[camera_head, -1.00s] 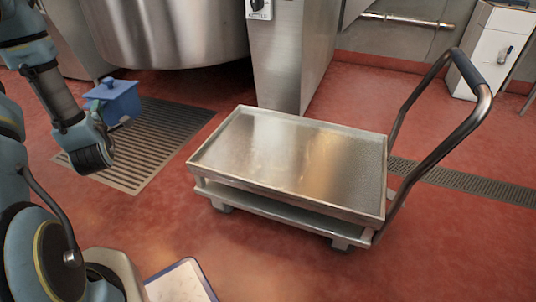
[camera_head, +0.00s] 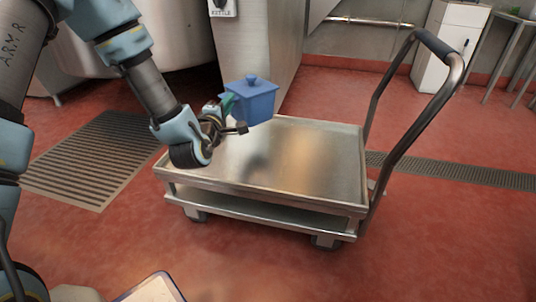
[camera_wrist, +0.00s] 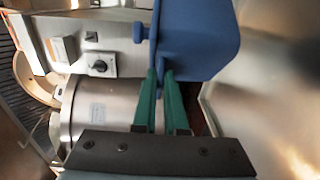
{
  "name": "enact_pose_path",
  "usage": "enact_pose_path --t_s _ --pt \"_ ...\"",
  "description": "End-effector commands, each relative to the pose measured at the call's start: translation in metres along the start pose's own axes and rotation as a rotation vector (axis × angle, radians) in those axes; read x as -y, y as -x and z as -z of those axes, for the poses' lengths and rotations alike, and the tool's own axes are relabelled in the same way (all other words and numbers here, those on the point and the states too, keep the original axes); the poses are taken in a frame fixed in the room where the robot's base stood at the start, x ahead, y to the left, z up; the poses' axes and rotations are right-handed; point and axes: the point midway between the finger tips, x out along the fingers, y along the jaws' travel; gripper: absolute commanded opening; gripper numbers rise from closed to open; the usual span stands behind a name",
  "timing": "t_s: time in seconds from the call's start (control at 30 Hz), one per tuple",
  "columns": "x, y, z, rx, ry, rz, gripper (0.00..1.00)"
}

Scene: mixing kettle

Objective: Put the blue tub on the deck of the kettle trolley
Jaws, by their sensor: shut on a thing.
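The blue tub (camera_head: 252,103) has a lid with a knob and is held in the air over the far left part of the trolley deck. My gripper (camera_head: 228,104) is shut on the tub's left side in the head view. In the wrist view the green fingers (camera_wrist: 160,100) pinch an edge of the blue tub (camera_wrist: 197,40). The kettle trolley (camera_head: 290,165) has a flat, bare steel deck with a low rim and a push handle at right. The exact gap between tub and deck cannot be told.
The push handle (camera_head: 448,90) rises at the trolley's right. The large kettle (camera_head: 140,50) and a steel column (camera_head: 255,45) stand behind. A floor grate (camera_head: 90,160) lies at left. The middle and right of the deck are clear.

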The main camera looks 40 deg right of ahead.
Motion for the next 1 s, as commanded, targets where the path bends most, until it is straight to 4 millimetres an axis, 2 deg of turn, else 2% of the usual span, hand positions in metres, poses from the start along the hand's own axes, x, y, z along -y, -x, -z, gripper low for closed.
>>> enact_pose_path --t_s 0.03,0.1,0.2,0.33,0.47,0.7,0.87,1.0 --pt "0.001 -0.002 -0.020 0.033 0.001 -0.008 0.00" --pt "0.001 -0.002 -0.041 0.070 -0.001 -0.011 0.00" --pt "0.001 -0.001 -0.065 0.111 -0.002 -0.014 0.00" --pt "0.001 0.000 -0.084 0.142 -0.004 -0.016 0.00" --pt "0.009 0.001 -0.090 0.153 -0.005 -0.015 0.00" --pt "0.047 0.001 -0.089 0.153 -0.004 -0.014 0.00" --pt "0.058 0.000 -0.089 0.153 -0.004 -0.016 0.00" --pt "0.079 0.000 -0.088 0.152 -0.004 -0.014 0.00"
